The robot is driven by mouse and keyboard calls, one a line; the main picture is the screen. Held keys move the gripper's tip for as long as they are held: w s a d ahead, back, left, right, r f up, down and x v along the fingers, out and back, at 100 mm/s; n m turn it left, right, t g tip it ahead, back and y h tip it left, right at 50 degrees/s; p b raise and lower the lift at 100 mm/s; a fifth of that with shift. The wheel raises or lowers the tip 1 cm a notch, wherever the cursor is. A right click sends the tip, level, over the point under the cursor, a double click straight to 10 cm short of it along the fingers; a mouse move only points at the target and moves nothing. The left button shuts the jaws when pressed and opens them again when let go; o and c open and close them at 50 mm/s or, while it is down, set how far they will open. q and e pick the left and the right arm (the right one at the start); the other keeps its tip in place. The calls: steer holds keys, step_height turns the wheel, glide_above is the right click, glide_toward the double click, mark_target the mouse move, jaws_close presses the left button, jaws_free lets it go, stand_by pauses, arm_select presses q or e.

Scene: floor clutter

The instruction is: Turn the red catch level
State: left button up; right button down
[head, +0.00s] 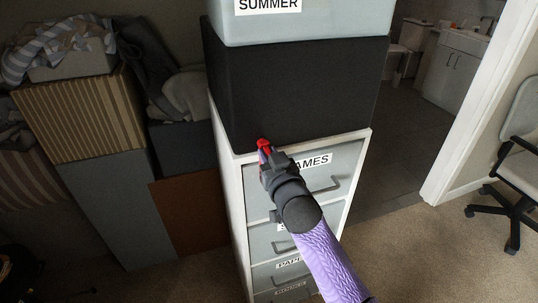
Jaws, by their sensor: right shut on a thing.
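The red catch (264,144) is at the upper left front of a white drawer cabinet (236,200), beside the top drawer. Only its upper part shows past my gripper. My right gripper (265,157) reaches up from below and is shut on the red catch. The gripper and wrist hide the catch's lower part, so I cannot tell its exact angle. The top drawer (345,165) has a label ending in "AMES" and looks closed. My left gripper is not in view.
A black box (295,95) stands on the cabinet, with a pale "SUMMER" bin (310,24) on it. Striped boxes (80,115) and clothes are piled at left. Carpet at lower right is clear.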

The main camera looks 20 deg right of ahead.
stand_by(1.0)
steer(key=n+p, duration=0.2)
steer(key=n, duration=0.1)
steer(key=shift+n, duration=0.4)
steer(key=n, duration=0.3)
steer(key=shift+n+p, duration=0.4)
steer(key=n, duration=0.5)
steer(key=shift+p, duration=0.35)
steer(key=n, duration=0.5)
steer(key=shift+n, duration=0.3)
steer(key=c, duration=0.6)
jaws_free()
